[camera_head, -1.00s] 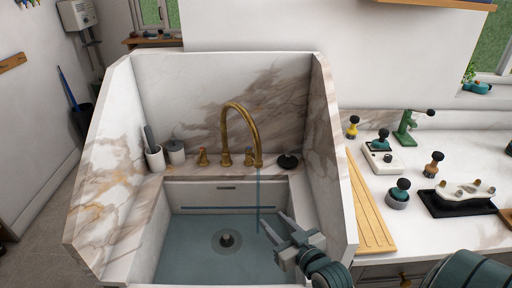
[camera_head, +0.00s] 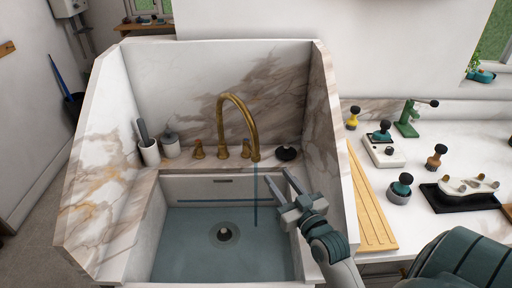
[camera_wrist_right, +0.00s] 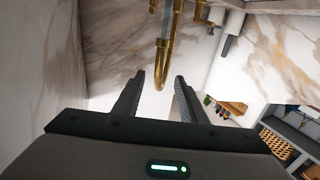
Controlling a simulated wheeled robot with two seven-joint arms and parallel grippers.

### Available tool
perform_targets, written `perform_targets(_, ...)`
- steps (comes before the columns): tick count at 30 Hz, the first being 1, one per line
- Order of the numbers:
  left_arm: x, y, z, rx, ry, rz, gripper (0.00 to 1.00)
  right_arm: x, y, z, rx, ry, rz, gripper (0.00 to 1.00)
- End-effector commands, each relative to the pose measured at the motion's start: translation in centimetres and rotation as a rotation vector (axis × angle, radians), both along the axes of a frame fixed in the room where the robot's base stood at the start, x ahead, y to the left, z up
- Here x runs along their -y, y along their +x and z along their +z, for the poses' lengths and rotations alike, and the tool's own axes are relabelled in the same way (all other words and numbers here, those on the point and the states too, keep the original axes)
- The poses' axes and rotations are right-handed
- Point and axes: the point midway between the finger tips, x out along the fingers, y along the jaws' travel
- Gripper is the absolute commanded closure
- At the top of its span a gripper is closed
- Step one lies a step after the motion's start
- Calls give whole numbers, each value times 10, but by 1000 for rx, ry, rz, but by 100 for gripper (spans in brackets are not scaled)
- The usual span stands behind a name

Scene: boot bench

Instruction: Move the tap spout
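The tap spout (camera_head: 233,97) is a tall brass gooseneck at the back of the marble-lined sink (camera_head: 222,190). Its outlet hangs at the right of the arch, with a thin blue stream of water (camera_head: 256,195) falling from it. My right gripper (camera_head: 278,174) is open and empty over the right side of the sink, its fingers pointing up toward the spout outlet. In the right wrist view the curved spout (camera_wrist_right: 162,75) appears between the fingertips (camera_wrist_right: 160,76), seemingly beyond them; I see no contact. My left gripper is out of view.
A grey canister (camera_head: 171,144) and a white holder (camera_head: 149,152) stand left, a black knob (camera_head: 286,153) right. The sink's right marble wall (camera_head: 333,150) rises beside my right arm. A wooden drainboard (camera_head: 368,205) lies beyond it.

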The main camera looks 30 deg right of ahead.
Motion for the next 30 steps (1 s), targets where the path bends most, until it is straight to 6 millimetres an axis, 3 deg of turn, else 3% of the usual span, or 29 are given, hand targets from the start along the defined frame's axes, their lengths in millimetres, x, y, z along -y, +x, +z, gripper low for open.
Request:
perform_targets(21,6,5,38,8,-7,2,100,18,119,3,0,0,0,62)
perform_targets(30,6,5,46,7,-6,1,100,23,154,1,-1,0,0,62)
